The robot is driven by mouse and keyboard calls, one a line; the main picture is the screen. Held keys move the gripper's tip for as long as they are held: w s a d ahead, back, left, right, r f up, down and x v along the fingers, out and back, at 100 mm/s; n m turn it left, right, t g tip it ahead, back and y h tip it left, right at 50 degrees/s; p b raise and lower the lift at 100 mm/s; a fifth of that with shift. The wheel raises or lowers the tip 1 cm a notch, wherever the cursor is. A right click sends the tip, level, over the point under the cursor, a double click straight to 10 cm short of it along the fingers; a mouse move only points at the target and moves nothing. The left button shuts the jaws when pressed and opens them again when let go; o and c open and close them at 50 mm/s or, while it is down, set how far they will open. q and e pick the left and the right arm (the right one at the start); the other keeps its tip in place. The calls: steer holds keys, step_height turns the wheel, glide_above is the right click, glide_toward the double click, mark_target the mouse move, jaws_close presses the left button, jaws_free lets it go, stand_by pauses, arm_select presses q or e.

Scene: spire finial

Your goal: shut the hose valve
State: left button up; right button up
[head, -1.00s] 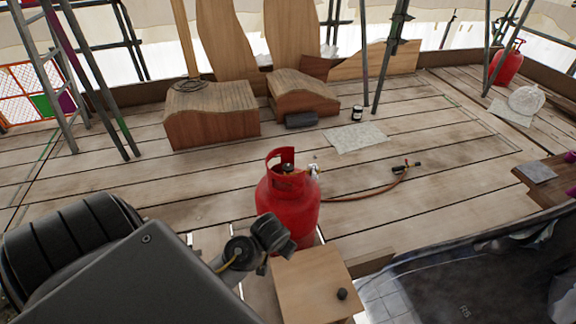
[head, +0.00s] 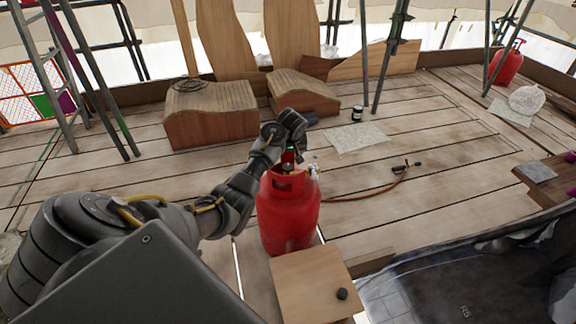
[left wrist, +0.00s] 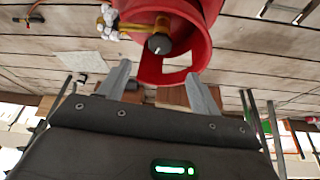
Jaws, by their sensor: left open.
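A red gas cylinder (head: 289,211) stands upright on the boards in the head view, with an open collar on top. The hose valve's pale fitting (head: 314,169) sits at its right side, with a brownish hose (head: 352,197) running right to a torch (head: 405,166). In the left wrist view, the cylinder (left wrist: 195,18) is at the top, with a round dark knob (left wrist: 158,44), brass parts (left wrist: 130,27) and a pale fitting (left wrist: 107,18). My left gripper (left wrist: 160,79) is open and empty, its fingers pointing toward the collar. In the head view, my wrist hides its fingertips. My right gripper is out of view.
A small wooden box (head: 305,286) stands in front of the cylinder. Curved wooden pieces (head: 211,112) lie behind, with a pale sheet (head: 356,137) to their right. A dark tarp (head: 440,285) is at lower right. The boards right of the cylinder are mostly clear.

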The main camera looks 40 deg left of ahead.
mark_target(288, 167)
arm_select(q)
steer(key=b+x, duration=0.3)
steer(key=x, duration=0.6)
steer(key=shift+w+a+f, duration=0.1)
steer(key=shift+f, duration=0.2)
steer(key=shift+w+a+f, duration=0.1)
steer(key=shift+f, duration=0.2)
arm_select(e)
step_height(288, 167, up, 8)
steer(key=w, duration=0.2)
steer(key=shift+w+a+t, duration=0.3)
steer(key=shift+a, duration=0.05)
arm_select(q)
steer(key=c, duration=1)
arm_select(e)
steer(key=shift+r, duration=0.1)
